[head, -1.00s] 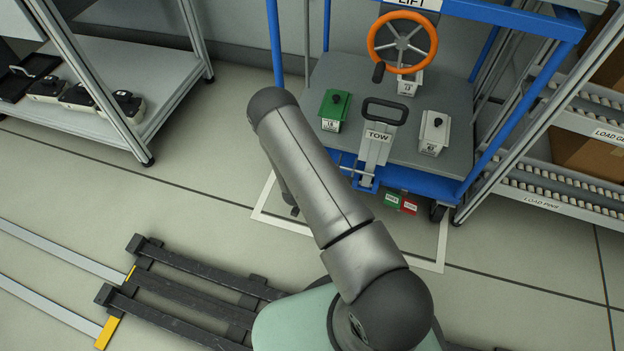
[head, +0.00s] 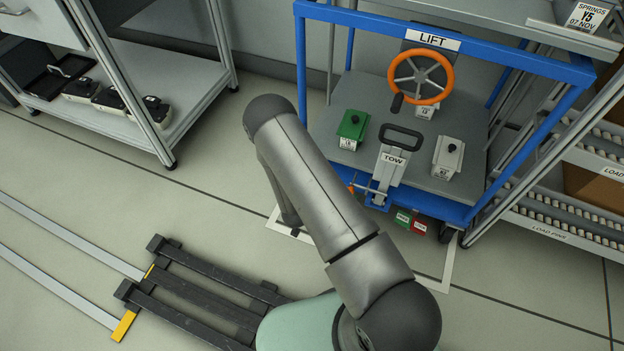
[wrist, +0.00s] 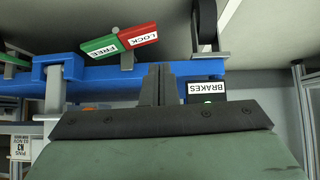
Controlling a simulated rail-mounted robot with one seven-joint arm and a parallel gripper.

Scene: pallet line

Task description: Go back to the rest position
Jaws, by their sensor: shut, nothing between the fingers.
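My gripper (wrist: 158,85) is shut and empty in the wrist view, its dark fingers pointing at the blue frame bar (wrist: 105,78) of the cart. Whether the fingers touch the bar cannot be told. In the head view my arm bends down in front of the cart (head: 560,75) and the gripper itself is not clearly visible. The green FREE and red LOCK pedal (wrist: 120,40) is near the fingers in the wrist view; it also shows under the cart in the head view (head: 411,221). A BRAKES label (wrist: 206,91) is right of the fingers.
The TOW handle (head: 397,158) stands at the cart's front, below an orange handwheel (head: 452,78). Green (head: 353,125) and white (head: 448,158) boxes sit on the deck. A shelf (head: 150,85) is at left, roller racks (head: 555,215) at right.

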